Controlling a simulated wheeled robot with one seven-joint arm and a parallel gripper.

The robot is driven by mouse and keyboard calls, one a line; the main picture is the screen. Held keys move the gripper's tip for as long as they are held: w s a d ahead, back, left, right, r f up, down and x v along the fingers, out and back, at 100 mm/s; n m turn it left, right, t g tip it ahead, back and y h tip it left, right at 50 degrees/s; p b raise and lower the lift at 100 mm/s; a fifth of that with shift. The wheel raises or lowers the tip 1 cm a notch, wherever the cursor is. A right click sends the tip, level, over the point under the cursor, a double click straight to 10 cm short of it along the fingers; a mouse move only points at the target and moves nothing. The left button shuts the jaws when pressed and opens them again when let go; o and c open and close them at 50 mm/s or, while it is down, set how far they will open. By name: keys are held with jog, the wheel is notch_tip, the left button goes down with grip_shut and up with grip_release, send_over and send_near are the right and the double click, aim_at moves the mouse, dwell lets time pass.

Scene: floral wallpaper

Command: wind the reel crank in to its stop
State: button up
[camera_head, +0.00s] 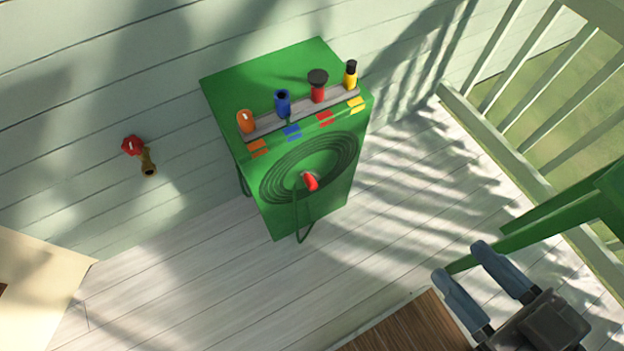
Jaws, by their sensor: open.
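The green reel box (225,100) stands on the pale plank floor against the siding wall. Its front face carries dark concentric rings of coiled hose (275,184). A red crank knob (311,182) sticks out near the middle of the rings. A thin green hose end (303,232) hangs down below it.
Orange (246,121), blue (283,103), red (318,90) and yellow (351,76) fittings stand on a grey strip atop the box. A wall tap (147,160) with a red handle is at left. A brown wooden surface (415,325), green bars (555,225) and white railing lie near my gripper.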

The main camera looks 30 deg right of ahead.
jog(key=w+a+f+b, duration=0.1)
jog(key=w+f+b, duration=0.3)
jog(key=f, duration=0.3)
jog(key=w+f+t+b, duration=0.1)
jog(key=w+f+b, duration=0.2)
jog(key=f, duration=0.4)
jog(key=w+a+f+b, duration=0.1)
jog(key=w+f+b, duration=0.3)
jog(key=f, duration=0.3)
jog(key=n+t+b, duration=0.2)
jog(key=n+b, duration=0.1)
jog(key=b, duration=0.8)
send_near(305, 174)
jog(key=shift+w+d+f, duration=0.15)
jog(key=shift+w+f, duration=0.05)
jog(key=shift+f, duration=0.35)
jog(key=shift+w+b, duration=0.75)
jog(key=shift+w, duration=3.4)
jog(key=shift+c, duration=0.3)
grip_shut()
